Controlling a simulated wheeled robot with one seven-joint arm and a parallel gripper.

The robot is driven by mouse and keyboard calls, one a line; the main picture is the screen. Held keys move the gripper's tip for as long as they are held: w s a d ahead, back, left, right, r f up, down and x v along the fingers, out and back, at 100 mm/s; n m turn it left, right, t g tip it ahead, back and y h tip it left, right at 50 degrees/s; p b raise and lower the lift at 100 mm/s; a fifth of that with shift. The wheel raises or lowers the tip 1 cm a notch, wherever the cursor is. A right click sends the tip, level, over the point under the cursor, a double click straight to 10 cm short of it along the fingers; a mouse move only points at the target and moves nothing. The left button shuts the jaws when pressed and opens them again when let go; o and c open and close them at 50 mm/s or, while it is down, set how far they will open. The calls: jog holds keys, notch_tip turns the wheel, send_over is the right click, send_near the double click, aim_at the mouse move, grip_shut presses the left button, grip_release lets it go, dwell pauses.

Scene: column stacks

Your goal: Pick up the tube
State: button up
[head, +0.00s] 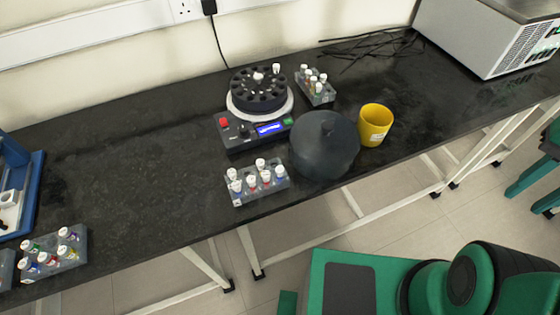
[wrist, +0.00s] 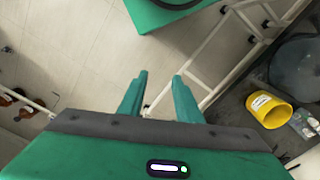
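Several small tubes with white caps stand in clear racks on the dark bench in the head view. One rack (head: 262,195) is in front of the centrifuge, one (head: 322,98) behind it to the right, and one (head: 70,262) at the far left. A tube (head: 276,69) with a white cap sticks up from the black centrifuge rotor (head: 255,97). Which tube is meant cannot be told. My gripper (wrist: 158,76) is open and empty in the wrist view, over the floor beside the bench, away from the tubes.
A dark round lid (head: 324,155) and a yellow cup (head: 372,128) stand right of the centrifuge base (head: 243,140). Black cables lie behind. A metal-cased device (head: 500,45) is at the back right. White bench legs are below.

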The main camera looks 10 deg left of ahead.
jog(key=shift+d, duration=0.2)
jog(key=shift+o, duration=0.7)
jog(key=w+a+r+m, duration=0.1)
jog(key=w+a+r, duration=0.1)
jog(key=w+a, duration=0.7)
jog(key=m, duration=0.2)
send_over(280, 169)
notch_tip(280, 169, down, 5)
jog(key=shift+s+a+f, duration=0.1)
jog(key=shift+s+f, duration=0.05)
jog(key=shift+f, duration=0.05)
jog(key=shift+w+f, duration=0.2)
jog(key=shift+f, duration=2.85)
grip_shut()
